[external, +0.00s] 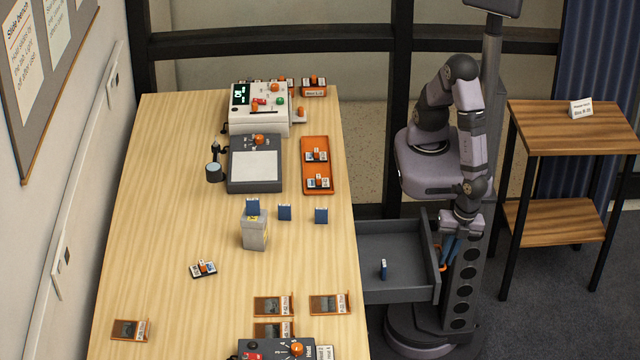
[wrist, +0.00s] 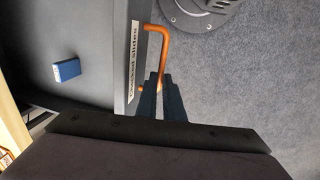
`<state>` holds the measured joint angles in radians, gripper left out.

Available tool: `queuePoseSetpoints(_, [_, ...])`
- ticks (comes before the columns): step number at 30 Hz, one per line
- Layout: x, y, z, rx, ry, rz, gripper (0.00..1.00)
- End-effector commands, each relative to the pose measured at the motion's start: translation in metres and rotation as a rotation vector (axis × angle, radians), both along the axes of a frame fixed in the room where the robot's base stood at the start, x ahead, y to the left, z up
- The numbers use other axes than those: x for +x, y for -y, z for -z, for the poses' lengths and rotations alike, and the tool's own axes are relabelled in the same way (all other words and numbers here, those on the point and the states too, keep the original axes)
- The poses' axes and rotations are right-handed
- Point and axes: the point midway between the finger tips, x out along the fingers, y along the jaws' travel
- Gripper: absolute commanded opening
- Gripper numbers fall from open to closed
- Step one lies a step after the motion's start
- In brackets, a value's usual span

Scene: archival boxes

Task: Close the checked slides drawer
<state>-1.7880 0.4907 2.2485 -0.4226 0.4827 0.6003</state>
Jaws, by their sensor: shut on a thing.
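The checked slides drawer (external: 400,294) is a grey drawer pulled out from the right side of the table. In the wrist view its front edge (wrist: 140,28) carries a white label reading "Checked slides" and an orange bar handle (wrist: 165,50). A small blue box (external: 383,269) stands inside the drawer, also in the wrist view (wrist: 67,71). My gripper (external: 446,262) is at the drawer's outer front, shut on the orange handle. In the wrist view its dark fingers (wrist: 160,85) are around the lower part of the handle.
The wooden table (external: 160,220) holds a white device (external: 258,108), a grey scanner-like unit (external: 256,163), an orange tray (external: 306,168) and several slide holders. Small blue boxes stand near a grey box (external: 254,235). A wooden side table (external: 570,128) stands at the right. Carpeted floor lies in front of the drawer.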

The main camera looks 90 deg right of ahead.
Motion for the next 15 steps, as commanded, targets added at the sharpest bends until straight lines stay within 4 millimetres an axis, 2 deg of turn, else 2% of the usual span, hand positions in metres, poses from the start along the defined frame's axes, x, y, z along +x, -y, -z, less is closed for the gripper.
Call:
queuePoseSetpoints(5, [0.018,-0.001,-0.001,0.004,0.000,0.003,0.00])
queuePoseSetpoints(8, [0.036,-0.001,-0.001,0.004,0.000,0.007,0.00])
queuePoseSetpoints(15, [0.096,0.000,-0.002,0.003,0.001,0.011,0.00])
